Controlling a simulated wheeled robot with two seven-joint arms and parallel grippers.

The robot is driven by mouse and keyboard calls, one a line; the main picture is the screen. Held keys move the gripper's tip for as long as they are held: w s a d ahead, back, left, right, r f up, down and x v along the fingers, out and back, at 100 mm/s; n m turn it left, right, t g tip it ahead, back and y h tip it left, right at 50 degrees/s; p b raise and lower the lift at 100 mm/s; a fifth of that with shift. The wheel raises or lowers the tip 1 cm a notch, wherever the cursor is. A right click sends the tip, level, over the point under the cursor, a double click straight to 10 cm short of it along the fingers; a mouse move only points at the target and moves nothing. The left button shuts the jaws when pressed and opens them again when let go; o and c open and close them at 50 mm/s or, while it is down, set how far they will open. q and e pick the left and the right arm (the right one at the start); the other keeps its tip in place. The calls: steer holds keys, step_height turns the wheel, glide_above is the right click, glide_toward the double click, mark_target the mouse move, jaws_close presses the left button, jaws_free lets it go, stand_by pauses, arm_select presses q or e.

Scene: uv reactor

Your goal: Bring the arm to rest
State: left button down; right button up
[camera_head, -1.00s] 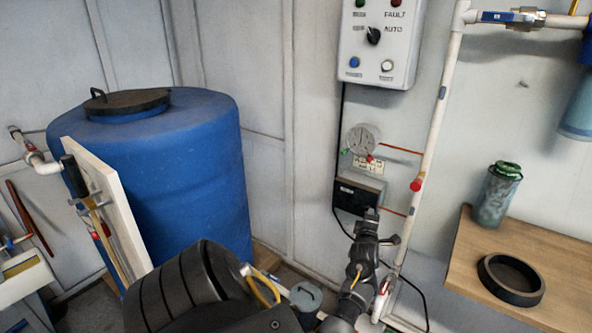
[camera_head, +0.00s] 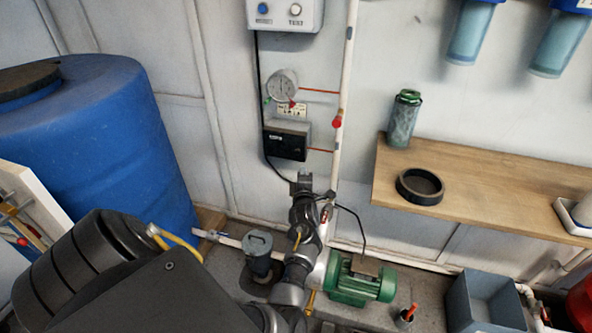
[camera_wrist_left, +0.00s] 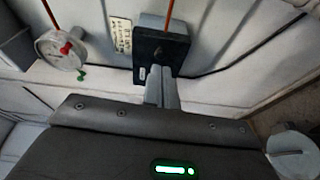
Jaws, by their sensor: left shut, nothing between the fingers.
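My left arm comes in from the lower left of the head view and reaches up toward the wall. Its left gripper (camera_head: 304,174) is shut and empty, in front of the wall just below a small black box (camera_head: 286,142). In the left wrist view the two closed grey fingers (camera_wrist_left: 161,88) lie together, and the black box (camera_wrist_left: 161,48) shows beyond their tips. I cannot tell whether they touch it. My right gripper is not in view.
A round gauge (camera_head: 282,86) and a white pipe (camera_head: 345,95) are on the wall nearby. A blue barrel (camera_head: 130,140) stands left, a wooden shelf (camera_head: 480,190) with a green-capped canister (camera_head: 403,118) and black ring right. A green pump (camera_head: 360,283) sits below.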

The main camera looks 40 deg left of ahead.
arm_select(q)
steer(key=shift+s+d, duration=0.2)
steer(key=shift+s, duration=0.3)
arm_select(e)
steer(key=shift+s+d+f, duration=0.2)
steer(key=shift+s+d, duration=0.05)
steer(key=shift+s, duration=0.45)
arm_select(q)
steer(key=shift+f, duration=0.15)
